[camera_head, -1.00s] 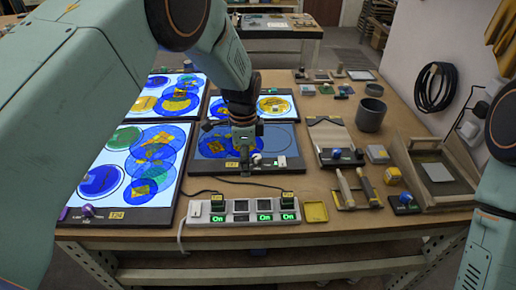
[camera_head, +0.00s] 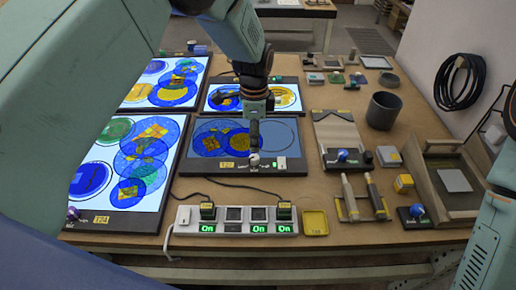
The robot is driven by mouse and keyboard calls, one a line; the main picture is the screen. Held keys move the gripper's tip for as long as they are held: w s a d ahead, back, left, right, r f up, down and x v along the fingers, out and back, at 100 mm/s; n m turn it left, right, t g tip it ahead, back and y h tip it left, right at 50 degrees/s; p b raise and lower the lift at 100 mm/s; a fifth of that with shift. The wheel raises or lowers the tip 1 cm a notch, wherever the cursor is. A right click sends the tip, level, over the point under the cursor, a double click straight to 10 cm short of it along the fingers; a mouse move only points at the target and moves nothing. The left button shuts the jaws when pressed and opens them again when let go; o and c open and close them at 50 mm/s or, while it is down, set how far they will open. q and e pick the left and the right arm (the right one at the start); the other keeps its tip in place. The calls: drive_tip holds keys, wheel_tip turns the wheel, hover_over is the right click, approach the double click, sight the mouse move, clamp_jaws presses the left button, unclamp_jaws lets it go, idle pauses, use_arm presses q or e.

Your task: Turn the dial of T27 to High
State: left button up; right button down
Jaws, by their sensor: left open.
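A dim blue light panel (camera_head: 285,138) with overlapping blue and yellow discs lies mid-table. Its dark front edge carries a yellow label (camera_head: 228,167), too small to read surely as T27, a pale round dial (camera_head: 254,161) and a white switch (camera_head: 281,162). My left gripper (camera_head: 254,149) points down over the dial, its fingertips at or just above it; contact cannot be told. It is open, and its fingers partly cover the dial. The dial's setting is not legible. My right arm shows at the right edge, but its gripper is out of view.
Brightly lit panels stand at left (camera_head: 135,200) and behind (camera_head: 226,98). A power strip (camera_head: 234,228) with several green "On" displays lies in front, with a yellow tray (camera_head: 315,222) beside it. Tools, a grey cup (camera_head: 383,110) and a wooden frame stand at right.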

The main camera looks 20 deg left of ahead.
sight(254, 157)
use_arm(q)
drive_tip(key=shift+w+a+f, duration=0.15)
drive_tip(key=shift+a+f, duration=0.1)
drive_tip(key=shift+f, duration=0.05)
wheel_tip(254, 157, down, 6)
drive_tip(key=shift+d+f, duration=0.15)
drive_tip(key=shift+f, duration=0.5)
drive_tip(key=shift+s+r, duration=0.1)
drive_tip(key=shift+s, duration=0.1)
drive_tip(key=shift+c, duration=0.2)
drive_tip(key=shift+c, duration=0.8)
drive_tip(key=shift+w, duration=0.1)
drive_tip(key=c, duration=0.4)
clamp_jaws()
